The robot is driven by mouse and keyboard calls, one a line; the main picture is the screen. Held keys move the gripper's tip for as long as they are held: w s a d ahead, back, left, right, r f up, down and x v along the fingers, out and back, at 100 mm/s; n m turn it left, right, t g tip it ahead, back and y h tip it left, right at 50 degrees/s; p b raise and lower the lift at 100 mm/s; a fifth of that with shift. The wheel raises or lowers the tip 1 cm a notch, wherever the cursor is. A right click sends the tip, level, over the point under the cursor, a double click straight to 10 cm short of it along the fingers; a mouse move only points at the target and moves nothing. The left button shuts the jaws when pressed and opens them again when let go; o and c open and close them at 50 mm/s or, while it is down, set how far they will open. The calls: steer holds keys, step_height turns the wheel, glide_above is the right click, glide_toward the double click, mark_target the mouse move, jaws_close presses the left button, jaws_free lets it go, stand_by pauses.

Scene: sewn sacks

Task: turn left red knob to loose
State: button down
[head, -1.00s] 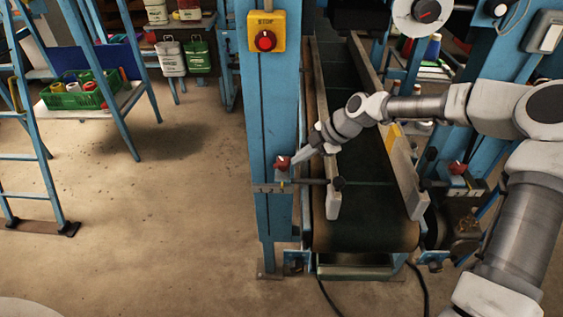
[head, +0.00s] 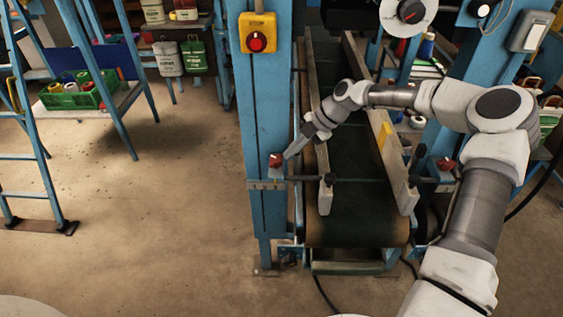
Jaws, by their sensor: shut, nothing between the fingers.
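The left red knob (head: 276,160) sits on a small bracket on the front of the blue left post (head: 262,120). My gripper (head: 287,156) is shut and empty, with its tips right beside the knob on its right side. I cannot tell whether the tips touch the knob. The knob's exact turn angle is too small to read. Another red knob (head: 446,163) sits on the right side of the conveyor, apart from my gripper.
A conveyor belt (head: 355,222) with wooden side rails (head: 398,165) lies between the posts. A yellow stop box (head: 257,33) is higher on the left post. A green crate (head: 75,95) stands on a shelf at left.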

stand_by(0.8)
steer(key=shift+s+a, duration=0.55)
steer(key=shift+a, duration=0.05)
steer(key=shift+s, duration=0.1)
